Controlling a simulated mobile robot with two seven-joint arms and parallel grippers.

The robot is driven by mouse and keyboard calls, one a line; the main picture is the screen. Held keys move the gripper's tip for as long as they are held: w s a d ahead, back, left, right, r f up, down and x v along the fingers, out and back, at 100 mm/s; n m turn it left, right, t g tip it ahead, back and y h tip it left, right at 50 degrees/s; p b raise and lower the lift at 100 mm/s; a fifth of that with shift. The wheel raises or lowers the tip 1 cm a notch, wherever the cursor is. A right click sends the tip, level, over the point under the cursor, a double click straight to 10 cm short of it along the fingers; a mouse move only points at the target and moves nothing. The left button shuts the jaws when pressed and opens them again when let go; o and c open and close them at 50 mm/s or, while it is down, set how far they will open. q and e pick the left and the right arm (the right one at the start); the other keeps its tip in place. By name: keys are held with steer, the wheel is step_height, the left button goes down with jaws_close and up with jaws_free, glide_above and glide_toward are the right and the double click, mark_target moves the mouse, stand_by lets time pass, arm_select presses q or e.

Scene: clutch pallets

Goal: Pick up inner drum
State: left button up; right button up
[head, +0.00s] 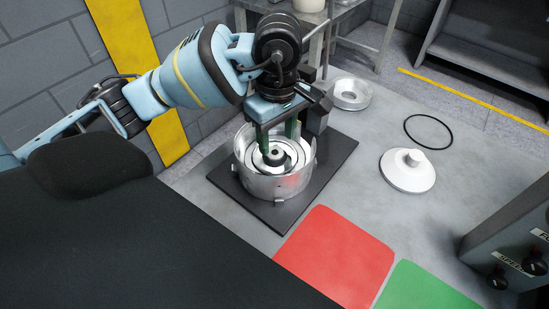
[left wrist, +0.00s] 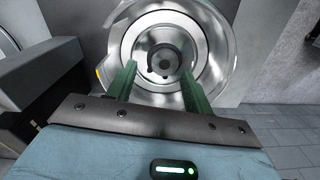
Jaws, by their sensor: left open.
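A silver round metal housing (head: 262,187) stands on a black square plate, with the inner drum (head: 293,160) nested inside as concentric metal rings around a dark hub. The inner drum also shows in the left wrist view (left wrist: 165,36). My left gripper (head: 278,142) points down over the housing with its two green fingers apart. In the left wrist view the fingers (left wrist: 157,76) reach over the ring area with the hub between them and beyond the tips. I cannot tell whether they touch the rings. My right gripper is in neither view.
The black plate (head: 338,150) lies on a grey table. A metal ring part (head: 350,95), a black ring (head: 427,116) and a white disc with a knob (head: 407,178) lie behind and right. Red (head: 335,255) and green (head: 425,290) squares are in front. A grey control box (head: 510,240) stands at right.

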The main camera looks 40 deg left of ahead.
mark_target(275, 157)
arm_select(q)
steer(key=shift+a+f, duration=0.1)
steer(key=shift+f, duration=1.25)
steer(key=shift+s+r, duration=0.1)
jaws_close()
